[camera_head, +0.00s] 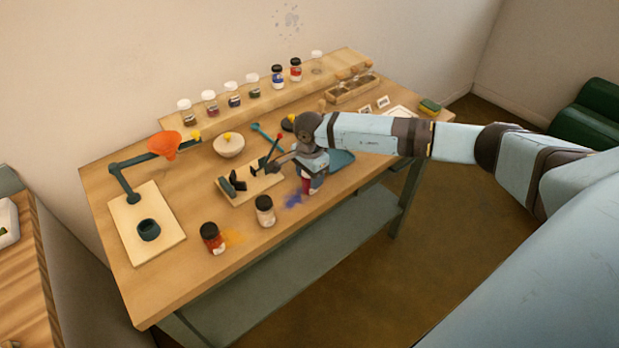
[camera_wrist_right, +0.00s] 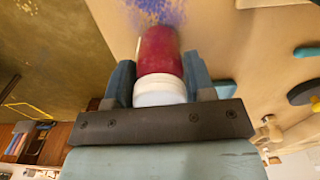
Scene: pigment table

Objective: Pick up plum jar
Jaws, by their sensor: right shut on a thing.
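The plum jar (camera_wrist_right: 160,52) shows in the right wrist view as a dark red-purple jar with a white lid. My right gripper (camera_wrist_right: 160,85) is shut on it, with one blue finger on each side near the lid. In the head view the jar (camera_head: 307,186) is partly hidden below my right gripper (camera_head: 312,174), near the front edge of the table. I cannot tell whether the jar touches the table. My left gripper is not in view.
Blue powder (camera_head: 293,201) lies beside the jar. Several jars line the back shelf (camera_head: 220,112).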

